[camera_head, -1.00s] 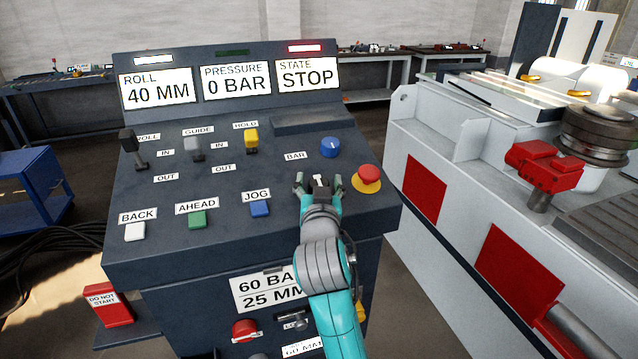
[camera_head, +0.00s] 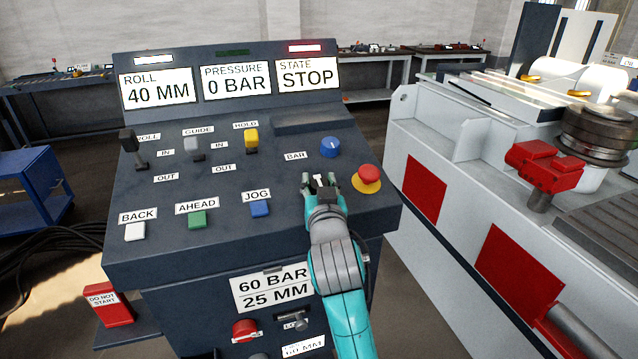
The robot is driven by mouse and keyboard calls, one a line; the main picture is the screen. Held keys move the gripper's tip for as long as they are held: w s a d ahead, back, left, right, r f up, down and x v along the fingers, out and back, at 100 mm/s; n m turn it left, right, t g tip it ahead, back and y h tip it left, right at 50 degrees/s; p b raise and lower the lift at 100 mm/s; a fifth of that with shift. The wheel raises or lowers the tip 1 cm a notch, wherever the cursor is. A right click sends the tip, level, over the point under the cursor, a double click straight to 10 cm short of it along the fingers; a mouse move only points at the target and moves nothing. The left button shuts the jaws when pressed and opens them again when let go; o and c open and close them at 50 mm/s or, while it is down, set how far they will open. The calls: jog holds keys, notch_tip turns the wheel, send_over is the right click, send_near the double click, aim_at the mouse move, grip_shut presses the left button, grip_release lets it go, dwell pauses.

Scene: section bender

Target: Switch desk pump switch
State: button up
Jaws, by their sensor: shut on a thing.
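My gripper (camera_head: 320,183) is over the right part of the sloped desk panel (camera_head: 170,250). Its fingers are shut on a small dark switch with a white mark (camera_head: 319,180), below the blue BAR knob (camera_head: 330,147) and left of the red stop button (camera_head: 369,175). The fingers and wrist hide most of this switch and any label by it. The screens read ROLL 40 MM (camera_head: 157,91), PRESSURE 0 BAR (camera_head: 236,82) and STATE STOP (camera_head: 307,75). The lamp above STATE (camera_head: 304,48) is lit red.
BACK (camera_head: 135,232), AHEAD (camera_head: 197,219) and JOG (camera_head: 260,209) buttons are to the left. ROLL (camera_head: 128,142), GUIDE (camera_head: 193,147) and HOLD (camera_head: 251,141) levers stand behind them. The white bender (camera_head: 440,150) stands close on the right.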

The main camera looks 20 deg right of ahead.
jog(key=o, duration=1.2)
jog(key=shift+c, duration=0.2)
jog(key=s+a, duration=0.2)
jog(key=s, duration=0.9)
jog(key=shift+s+a, duration=0.2)
jog(key=shift+s, duration=0.2)
jog(key=shift+f, duration=0.1)
